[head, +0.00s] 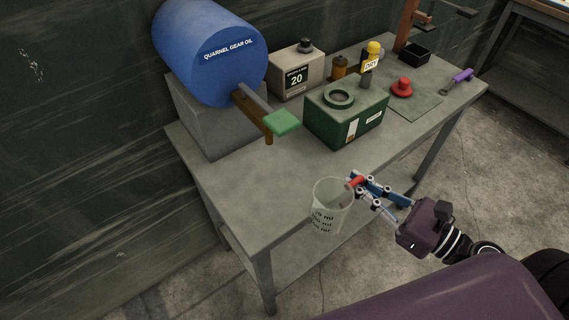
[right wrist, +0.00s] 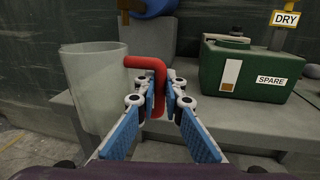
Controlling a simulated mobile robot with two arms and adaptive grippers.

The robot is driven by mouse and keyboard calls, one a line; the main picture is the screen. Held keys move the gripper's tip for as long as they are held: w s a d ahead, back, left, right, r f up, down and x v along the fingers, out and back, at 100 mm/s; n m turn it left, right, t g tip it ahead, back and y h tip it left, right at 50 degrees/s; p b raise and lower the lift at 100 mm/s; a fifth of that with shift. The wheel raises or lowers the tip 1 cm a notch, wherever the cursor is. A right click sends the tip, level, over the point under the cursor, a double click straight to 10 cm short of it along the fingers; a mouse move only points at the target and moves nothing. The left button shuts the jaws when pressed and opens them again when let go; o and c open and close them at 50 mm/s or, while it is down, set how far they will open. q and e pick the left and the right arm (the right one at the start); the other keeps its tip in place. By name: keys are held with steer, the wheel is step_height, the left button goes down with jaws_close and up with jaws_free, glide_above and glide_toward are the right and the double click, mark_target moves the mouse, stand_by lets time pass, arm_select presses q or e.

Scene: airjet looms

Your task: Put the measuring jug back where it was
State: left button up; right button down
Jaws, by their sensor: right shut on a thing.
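The measuring jug (head: 330,205) is a clear, upright beaker with black ml marks and a red handle (head: 356,181). In the head view it shows at the front edge of the grey table (head: 225,190); whether it touches the top I cannot tell. My right gripper (head: 358,188) is shut on the red handle, from the right of the jug. In the right wrist view the jug (right wrist: 95,88) is at the left and its red handle (right wrist: 150,64) runs down between the blue-padded fingers (right wrist: 160,112). My left gripper is not in view.
The table's front left is clear.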

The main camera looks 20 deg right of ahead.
steer(key=p+x, duration=0.3)
steer(key=x, duration=0.9)
steer(key=shift+w+r, duration=0.1)
steer(key=shift+r, duration=0.05)
steer(key=shift+w+a+r+p, duration=0.1)
steer(key=shift+w+a+p, duration=0.15)
steer(key=shift+w+p, duration=0.15)
steer(key=p+x, duration=0.1)
steer(key=x, duration=0.2)
steer(key=shift+s, duration=0.1)
steer(key=shift+f, duration=0.6)
steer(key=shift+a+f, duration=0.1)
steer(key=shift+f, duration=0.2)
